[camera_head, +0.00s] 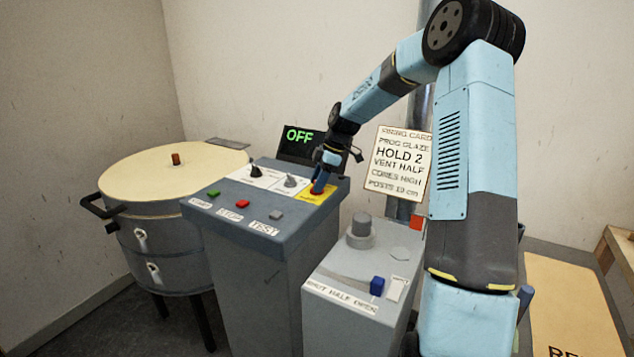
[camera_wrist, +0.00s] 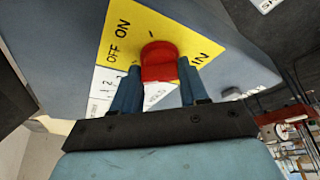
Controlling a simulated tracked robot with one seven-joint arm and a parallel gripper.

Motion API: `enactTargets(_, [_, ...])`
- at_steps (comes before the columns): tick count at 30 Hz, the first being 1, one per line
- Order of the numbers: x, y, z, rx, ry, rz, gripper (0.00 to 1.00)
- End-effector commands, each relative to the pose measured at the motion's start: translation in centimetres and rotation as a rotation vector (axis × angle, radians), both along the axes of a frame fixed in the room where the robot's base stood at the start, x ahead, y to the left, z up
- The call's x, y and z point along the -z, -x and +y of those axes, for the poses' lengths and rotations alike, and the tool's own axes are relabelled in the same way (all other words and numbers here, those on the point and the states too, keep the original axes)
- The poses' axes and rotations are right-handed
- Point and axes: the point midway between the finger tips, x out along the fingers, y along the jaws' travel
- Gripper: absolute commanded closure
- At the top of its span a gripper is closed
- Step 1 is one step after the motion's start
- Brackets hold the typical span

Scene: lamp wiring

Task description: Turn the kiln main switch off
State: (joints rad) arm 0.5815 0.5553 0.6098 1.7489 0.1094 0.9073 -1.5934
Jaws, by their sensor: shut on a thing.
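The kiln main switch is a red knob (camera_wrist: 159,62) on a yellow plate (camera_wrist: 118,42) marked OFF and ON. In the head view the yellow plate (camera_head: 318,195) is at the right end of the grey control panel (camera_head: 270,240). My gripper (camera_wrist: 162,85) is shut on the red knob, with one blue finger on each side of it. In the head view my gripper (camera_head: 322,180) hides most of the knob. The display (camera_head: 299,136) behind the panel reads OFF in green. I cannot tell exactly which mark the knob points to.
Two grey-black knobs, a green button (camera_head: 214,192), a red button (camera_head: 242,204) and a grey button (camera_head: 275,214) share the panel. The round kiln (camera_head: 165,235) stands left. A lower grey box (camera_head: 345,275) with a blue switch (camera_head: 377,286) stands right, below a firing card (camera_head: 401,160).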

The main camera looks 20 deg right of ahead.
Motion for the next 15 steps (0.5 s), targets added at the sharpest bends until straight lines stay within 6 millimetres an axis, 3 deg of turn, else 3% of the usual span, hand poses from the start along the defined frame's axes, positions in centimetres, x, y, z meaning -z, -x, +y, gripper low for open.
enactTargets(15, [0.03, -0.14, -0.17, -0.107, 0.002, -0.002, 0.87])
